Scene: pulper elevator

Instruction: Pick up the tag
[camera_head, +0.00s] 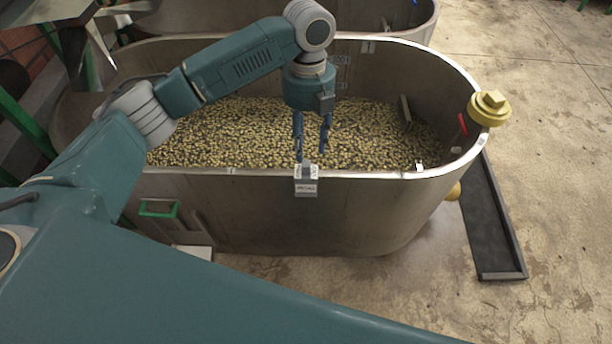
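A small light grey tag (306,188) with dark lettering sits on the near rim of a large metal vat (250,215), its face hanging on the outside of the wall. My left gripper (310,156) points down just above the tag, over the inner side of the rim. Its two dark blue fingers are spread apart, with nothing seen between them. Whether a fingertip touches the tag I cannot tell. My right gripper is not in view.
The vat is filled with pale beans (235,130). A yellow cap (489,108) and a red handle (462,123) are at its right end. A black channel (487,215) lies on the floor at right. Another vat stands behind.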

